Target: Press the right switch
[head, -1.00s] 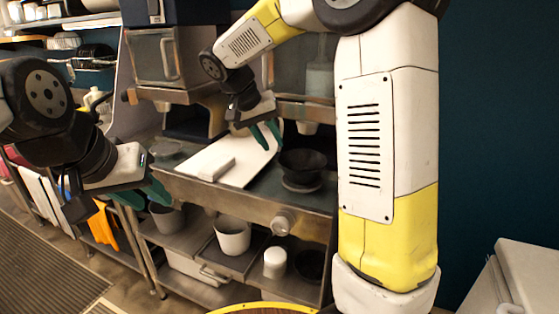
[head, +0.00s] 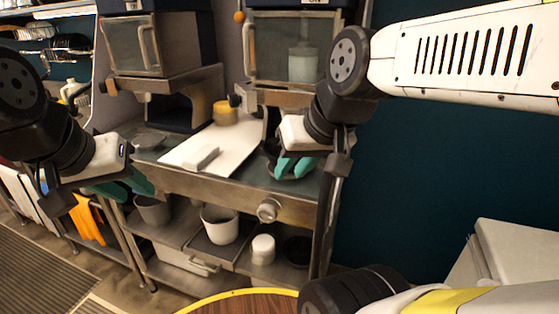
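Two dispensers stand at the back of the metal counter. The right one (head: 291,52) has a small dark-and-grey lever (head: 235,101) at the left end of its base, which I take as the right switch. The left dispenser (head: 158,45) has a similar part (head: 111,86) at its left. My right gripper (head: 292,172) is in front of the right dispenser, low and to the right of the lever, clear of it. Its teal fingers are apart and hide most of a dark bowl (head: 271,146). My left gripper (head: 124,190) hangs left of the counter, fingers apart and empty.
A white board (head: 228,146) with a small white block (head: 202,159) lies on the counter. A yellow container (head: 226,112) stands behind it. White pots (head: 220,225) sit on the shelf below. A round wooden table edge (head: 250,301) is in front.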

